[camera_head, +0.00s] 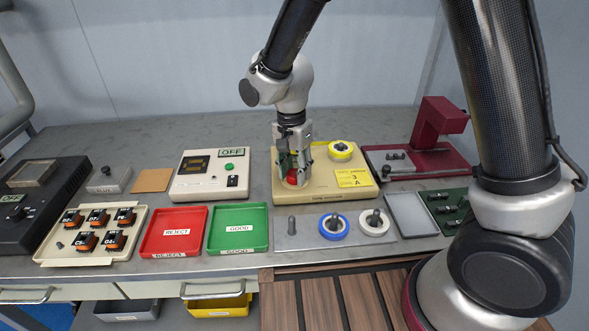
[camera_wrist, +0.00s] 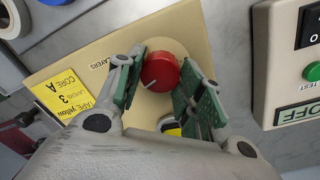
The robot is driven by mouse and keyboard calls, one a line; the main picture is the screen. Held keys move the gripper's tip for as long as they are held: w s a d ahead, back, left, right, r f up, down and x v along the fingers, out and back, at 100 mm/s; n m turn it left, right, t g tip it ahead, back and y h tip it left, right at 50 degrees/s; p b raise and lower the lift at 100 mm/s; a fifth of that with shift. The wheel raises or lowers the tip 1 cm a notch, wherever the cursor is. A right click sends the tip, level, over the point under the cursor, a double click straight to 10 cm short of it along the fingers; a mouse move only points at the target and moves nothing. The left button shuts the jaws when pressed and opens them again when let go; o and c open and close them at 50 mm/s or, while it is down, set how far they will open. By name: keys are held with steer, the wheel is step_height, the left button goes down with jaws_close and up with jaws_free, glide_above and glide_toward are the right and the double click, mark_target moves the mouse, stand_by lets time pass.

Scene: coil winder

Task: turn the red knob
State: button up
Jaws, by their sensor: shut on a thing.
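The red knob (camera_wrist: 160,72) sits on the beige coil winder panel (camera_wrist: 190,22), with a white pointer line on its face toward the lower left in the wrist view. In the head view the knob (camera_head: 291,177) shows low between the fingers. My gripper (camera_wrist: 160,78) is shut on the red knob, with one green-padded finger on each side. In the head view my gripper (camera_head: 293,165) points down over the left part of the winder (camera_head: 325,190). A yellow label reading tape yellow, layers 3, core A (camera_head: 353,178) lies on the winder. Part of the knob's rim is hidden by the fingers.
A yellow tape roll (camera_head: 341,150) sits at the winder's back right. A tester box reading OFF (camera_head: 212,176) stands to the left. Red (camera_head: 175,232) and green (camera_head: 239,230) trays and a plate with blue and white rolls (camera_head: 300,238) lie in front. A dark red press (camera_head: 436,130) stands right.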

mark_target(293, 171)
steer(key=shift+w+m, duration=0.1)
steer(key=shift+m, duration=1.6)
steer(key=o, duration=1)
steer(key=shift+r, duration=0.1)
step_height(293, 171, up, 12)
steer(key=shift+w+a, duration=0.2)
steer(key=shift+w, duration=0.05)
